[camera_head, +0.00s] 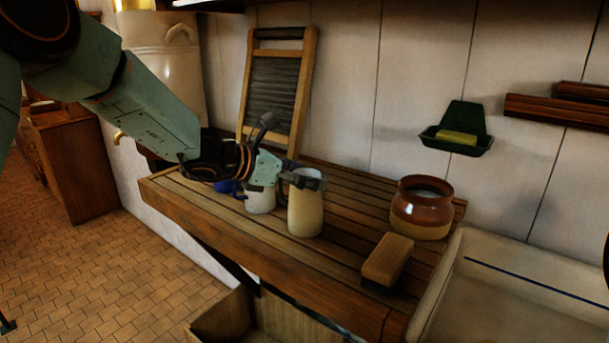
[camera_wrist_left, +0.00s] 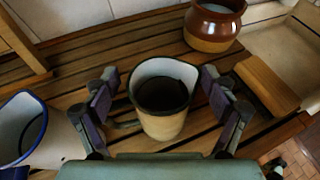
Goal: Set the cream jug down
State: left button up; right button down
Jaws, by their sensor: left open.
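The cream jug (camera_head: 305,212) stands upright on the slatted wooden draining board (camera_head: 213,203). My left gripper (camera_head: 300,180) is open, with one finger on each side of the jug. In the left wrist view its fingers (camera_wrist_left: 163,100) stand apart from the jug wall, with gaps on both sides. The gripper hides part of the jug's upper side in the head view. My right gripper is not in view.
A white mug with a blue rim (camera_wrist_left: 20,130) stands close left of the jug. A brown-and-tan crock (camera_head: 421,212) and a wooden brush or block (camera_head: 388,259) are to the right, beside the sink (camera_head: 520,290). A washboard (camera_head: 276,90) leans on the wall behind.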

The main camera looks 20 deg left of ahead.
pick_arm(q)
jog(key=shift+a+r, duration=0.15)
jog(key=shift+r, duration=0.05)
jog(key=p+v, duration=0.2)
jog(key=v, duration=1)
jog(key=shift+p, duration=0.35)
jog(key=shift+w+f, duration=0.1)
jog(key=shift+f, duration=0.05)
